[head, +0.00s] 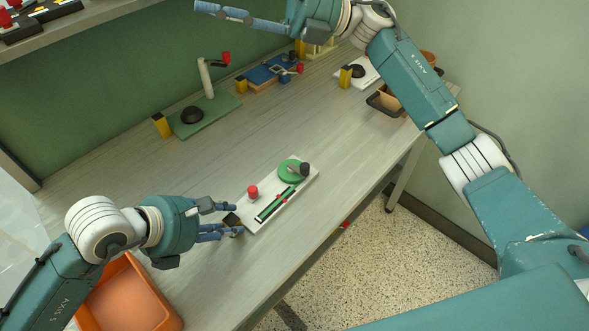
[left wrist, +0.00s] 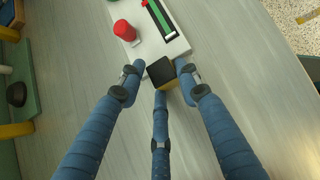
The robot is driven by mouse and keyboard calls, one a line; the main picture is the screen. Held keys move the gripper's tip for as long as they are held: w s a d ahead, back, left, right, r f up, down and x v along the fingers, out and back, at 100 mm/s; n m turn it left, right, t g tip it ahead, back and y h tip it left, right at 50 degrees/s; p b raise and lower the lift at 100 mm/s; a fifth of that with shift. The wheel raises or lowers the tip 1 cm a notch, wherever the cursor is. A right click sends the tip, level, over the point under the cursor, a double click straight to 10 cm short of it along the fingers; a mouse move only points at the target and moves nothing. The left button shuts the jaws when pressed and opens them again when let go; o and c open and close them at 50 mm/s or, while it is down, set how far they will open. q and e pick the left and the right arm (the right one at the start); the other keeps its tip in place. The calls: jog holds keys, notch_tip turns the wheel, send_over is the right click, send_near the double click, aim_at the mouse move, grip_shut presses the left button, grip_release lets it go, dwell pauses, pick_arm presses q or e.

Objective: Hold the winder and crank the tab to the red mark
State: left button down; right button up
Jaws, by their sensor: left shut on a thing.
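The winder is a white board (head: 300,197) lying on the bench, with a green disc (head: 288,172) bearing a dark knob (head: 305,169) at its far end. A dark slot with green strips (head: 275,205) runs along it; a small red spot shows beside the slot. A red knob (head: 253,191) stands on the board, also in the left wrist view (left wrist: 124,30). A black and yellow block (left wrist: 161,72) is at the near end. My left gripper (head: 236,220) has its fingers closed around this block. My right gripper (head: 235,12) is raised over the back of the bench, partly cut off by the frame.
A green board with a post (head: 207,80), a blue fixture (head: 268,74) and a brown box (head: 388,97) stand along the back and right. An orange bin (head: 125,295) is at the lower left. The bench between is clear.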

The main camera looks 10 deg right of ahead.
jog(key=s+a+f+n+g+h, duration=0.1)
jog(key=s+a+f+h, duration=0.2)
jog(key=f, duration=0.2)
jog(key=s+a+f+n+g+h, duration=0.1)
jog(key=s+a+f+g+h, duration=0.15)
jog(key=f, duration=0.35)
jog(key=m+t+h, duration=0.3)
jog(key=t+h, duration=0.1)
jog(key=h, duration=1.2)
send_over(305, 165)
jog(key=shift+g, duration=0.25)
notch_tip(305, 165, down, 18)
jog(key=shift+s+f, duration=0.1)
jog(key=shift+f, duration=3.3)
jog(key=m, duration=0.3)
jog(key=shift+m, duration=0.4)
grip_shut()
